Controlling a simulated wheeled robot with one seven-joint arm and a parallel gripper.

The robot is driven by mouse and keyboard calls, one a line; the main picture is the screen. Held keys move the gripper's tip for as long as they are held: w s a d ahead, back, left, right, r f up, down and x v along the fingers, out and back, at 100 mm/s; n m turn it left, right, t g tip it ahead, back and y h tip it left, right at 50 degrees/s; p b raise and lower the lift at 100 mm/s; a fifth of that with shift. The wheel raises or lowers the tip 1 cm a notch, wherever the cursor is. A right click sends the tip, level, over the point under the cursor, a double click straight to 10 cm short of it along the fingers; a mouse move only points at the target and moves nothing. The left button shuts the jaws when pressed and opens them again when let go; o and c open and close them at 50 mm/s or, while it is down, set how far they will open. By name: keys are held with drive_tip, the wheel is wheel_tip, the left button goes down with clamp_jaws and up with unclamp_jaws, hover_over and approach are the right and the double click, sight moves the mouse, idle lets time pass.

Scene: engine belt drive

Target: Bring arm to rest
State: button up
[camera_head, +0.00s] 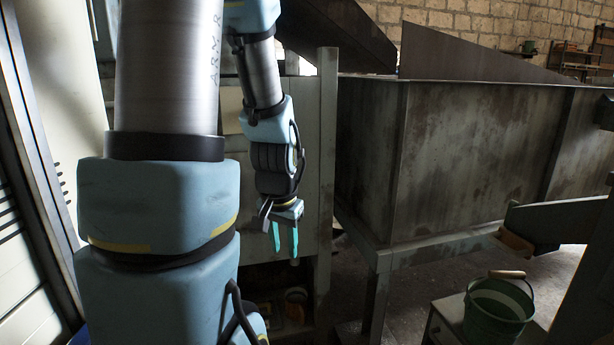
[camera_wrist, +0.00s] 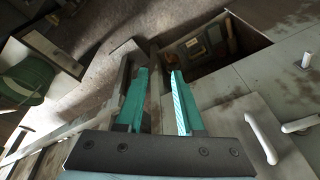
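My arm hangs down in the left half of the head view. My gripper (camera_head: 285,238) is at its end, with two teal fingers pointing down in front of a metal cabinet. In the wrist view my gripper (camera_wrist: 160,88) shows its two teal fingers apart, with nothing between them. The gripper is open and empty. Below the fingers are a pale panel edge and a dark opening. The belt drive itself is not clearly seen in either view.
A large grey metal bin (camera_head: 470,150) stands right of my gripper. A green bucket (camera_head: 497,308) sits at lower right and also shows in the wrist view (camera_wrist: 25,80). A dark open compartment (camera_wrist: 215,52) lies beyond the fingers. White handles (camera_wrist: 262,138) stick out at right.

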drive_tip(key=s+a+r+n+g, duration=0.1)
drive_tip(key=s+a+r+n, duration=0.1)
drive_tip(key=s+n, duration=0.25)
wheel_tip(320, 180, up, 12)
drive_tip(key=p, duration=1.2)
drive_tip(key=shift+s+r+m+p, duration=0.2)
drive_tip(key=shift+s+m+p, duration=0.15)
drive_tip(key=shift+m+p, duration=0.1)
